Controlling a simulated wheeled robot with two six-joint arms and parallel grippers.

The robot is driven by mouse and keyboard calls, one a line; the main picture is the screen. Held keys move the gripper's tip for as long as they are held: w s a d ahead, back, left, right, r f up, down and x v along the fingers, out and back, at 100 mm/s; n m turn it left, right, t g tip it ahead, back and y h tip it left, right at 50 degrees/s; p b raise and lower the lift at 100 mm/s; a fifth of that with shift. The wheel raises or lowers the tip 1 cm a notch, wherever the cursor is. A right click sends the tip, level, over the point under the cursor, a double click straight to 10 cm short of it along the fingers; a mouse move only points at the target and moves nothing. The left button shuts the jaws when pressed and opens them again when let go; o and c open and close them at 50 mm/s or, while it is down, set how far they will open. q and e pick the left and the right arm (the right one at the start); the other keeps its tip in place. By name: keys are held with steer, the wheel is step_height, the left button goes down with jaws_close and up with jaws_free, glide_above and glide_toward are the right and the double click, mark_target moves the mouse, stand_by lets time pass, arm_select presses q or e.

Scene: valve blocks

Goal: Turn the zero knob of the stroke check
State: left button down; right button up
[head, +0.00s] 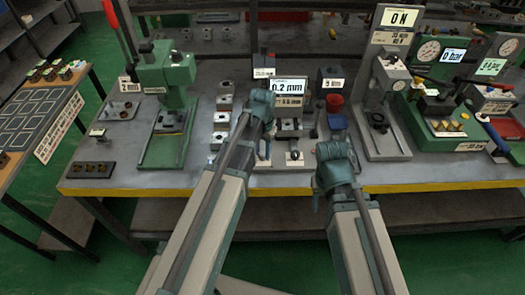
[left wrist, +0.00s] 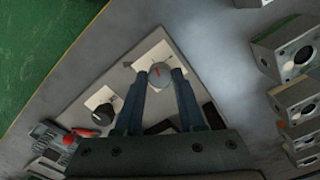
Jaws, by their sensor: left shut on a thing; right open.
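The stroke check stands on the bench, its display (head: 290,86) reading 0.2 mm. In the left wrist view, a round grey knob (left wrist: 160,74) with a red mark sits on a pale plate at the front of the stroke check. My left gripper (left wrist: 160,80) is shut on this knob, one finger on each side. In the head view, my left gripper (head: 266,148) hides most of that knob. A black knob (left wrist: 103,111) on another pale plate is beside it; it also shows in the head view (head: 294,155). My right gripper (head: 333,153) is open, right of the stroke check's front; its fingertips are unclear.
Several valve blocks (head: 221,118) stand in a row left of the stroke check. A green press (head: 168,75) is further left. The bench's yellow front edge (head: 440,187) is near my arms.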

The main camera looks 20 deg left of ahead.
mark_target(262, 154)
arm_select(q)
steer(key=shift+m, duration=1.9)
steer(key=c, duration=0.5)
jaws_free()
step_height(262, 154, up, 14)
steer(key=p, duration=1.4)
steer(key=shift+f, duration=0.15)
